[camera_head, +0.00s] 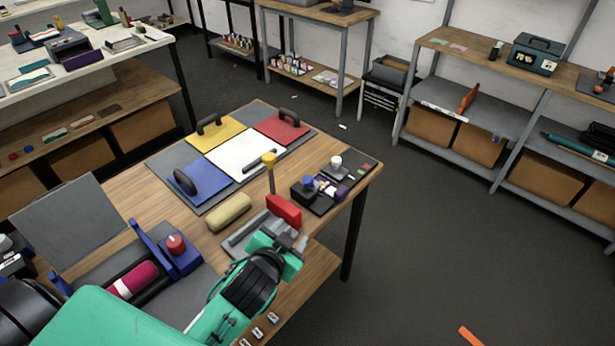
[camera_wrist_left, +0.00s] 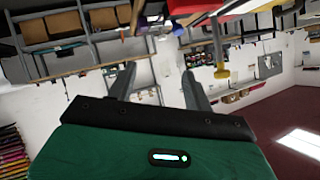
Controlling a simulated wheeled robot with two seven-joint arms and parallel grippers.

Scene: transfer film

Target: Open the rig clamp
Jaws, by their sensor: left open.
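The clamp appears to be the grey base (camera_head: 245,232) with a red block (camera_head: 284,209) and an upright lever with a yellow handle (camera_head: 269,160), near the table's right edge. In the left wrist view the yellow handle (camera_wrist_left: 222,73) hangs at upper right, apart from the fingers, with a red part (camera_wrist_left: 190,6) at the top edge. My left gripper (camera_head: 287,232) is just in front of the red block in the head view and covers part of the base. In the left wrist view its two fingers (camera_wrist_left: 160,74) are apart with nothing between them. My right gripper is not visible.
Behind the clamp lies a grey board with yellow (camera_head: 218,133), red (camera_head: 283,127), white and blue (camera_head: 186,184) handled plates. A tan roll (camera_head: 229,213) lies left of the clamp. A dark block with knobs (camera_head: 318,190) stands to its right. A pink roller (camera_head: 135,280) sits in blue supports.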

